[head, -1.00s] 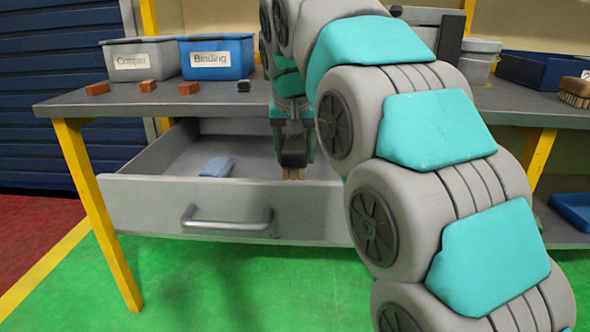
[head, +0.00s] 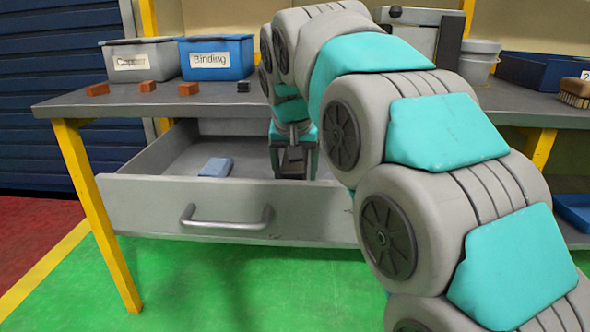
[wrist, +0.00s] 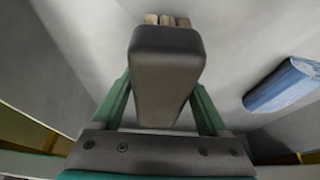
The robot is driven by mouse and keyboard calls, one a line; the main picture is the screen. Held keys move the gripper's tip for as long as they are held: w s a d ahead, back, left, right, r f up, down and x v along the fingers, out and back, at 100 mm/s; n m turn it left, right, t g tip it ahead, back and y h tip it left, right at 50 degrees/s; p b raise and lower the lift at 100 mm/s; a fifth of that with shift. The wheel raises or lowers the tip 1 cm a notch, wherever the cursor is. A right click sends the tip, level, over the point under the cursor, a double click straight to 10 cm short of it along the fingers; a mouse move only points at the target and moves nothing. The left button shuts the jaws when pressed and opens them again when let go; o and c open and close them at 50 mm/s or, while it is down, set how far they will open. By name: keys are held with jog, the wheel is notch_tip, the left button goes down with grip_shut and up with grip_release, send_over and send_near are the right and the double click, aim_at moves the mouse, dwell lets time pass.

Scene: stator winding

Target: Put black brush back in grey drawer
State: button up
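The black brush (wrist: 167,60) has a dark block-shaped handle with pale bristles at its far end. In the wrist view it sits between the two green fingers of my gripper (wrist: 165,85), which look closed on its sides. In the head view my gripper (head: 293,150) points down inside the open grey drawer (head: 150,205), behind its front panel. The brush's dark handle (head: 294,155) shows there, with its bristles hidden by the drawer front. I cannot tell whether the bristles touch the drawer floor.
A blue block (head: 216,167) lies in the drawer, left of my gripper; it also shows in the wrist view (wrist: 283,85). Small blocks, a grey Copper bin (head: 141,60) and a blue Binding bin (head: 216,57) stand on the bench. A brown brush (head: 575,92) lies at the right.

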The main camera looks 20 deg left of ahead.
jog(key=shift+o, duration=1)
jog(key=shift+r, duration=0.15)
jog(key=p+v, duration=0.1)
jog(key=v, duration=0.9)
jog(key=shift+r, duration=0.25)
jog(key=shift+v, duration=0.85)
jog(key=shift+f, duration=0.1)
